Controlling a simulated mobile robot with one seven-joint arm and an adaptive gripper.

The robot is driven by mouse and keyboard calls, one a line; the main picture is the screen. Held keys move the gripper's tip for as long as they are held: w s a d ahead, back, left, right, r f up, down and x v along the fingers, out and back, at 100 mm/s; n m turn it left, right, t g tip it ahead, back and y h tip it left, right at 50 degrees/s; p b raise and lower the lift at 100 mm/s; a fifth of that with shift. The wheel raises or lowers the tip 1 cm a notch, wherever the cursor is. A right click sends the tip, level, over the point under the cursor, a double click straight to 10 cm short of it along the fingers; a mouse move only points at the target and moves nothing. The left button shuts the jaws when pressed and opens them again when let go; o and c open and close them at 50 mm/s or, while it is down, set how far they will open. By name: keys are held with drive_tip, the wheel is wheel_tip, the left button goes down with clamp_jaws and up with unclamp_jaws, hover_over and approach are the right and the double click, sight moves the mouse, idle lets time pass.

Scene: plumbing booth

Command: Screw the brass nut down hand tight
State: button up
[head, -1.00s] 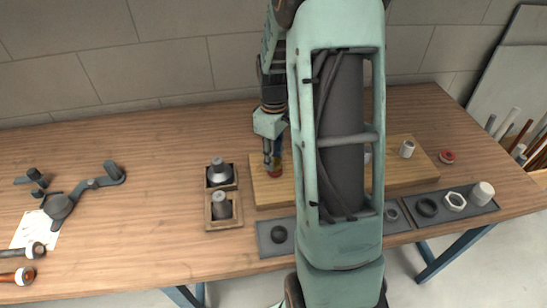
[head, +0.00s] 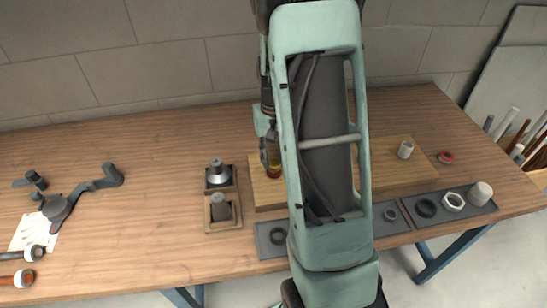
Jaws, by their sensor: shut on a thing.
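My gripper (head: 268,156) points down over the left end of the wooden board (head: 262,192). It is shut on the brass nut (head: 274,172), a small brass-orange piece low between the fingers, close above the board. My arm hides part of the gripper's right side. The thread under the nut is too small and covered to make out, so I cannot tell how the nut sits on it.
Left of the board are two wooden trays with grey metal parts (head: 219,172). Dark mats with a black ring (head: 278,236), a white nut (head: 453,202) and a white cap (head: 480,194) lie in front. A white fitting (head: 405,150) stands on the board's right end.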

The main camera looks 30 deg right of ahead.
drive_tip(key=o, duration=2.1)
drive_tip(key=shift+c, duration=0.2)
drive_tip(key=shift+r+p, duration=1.75)
drive_tip(key=shift+r, duration=0.8)
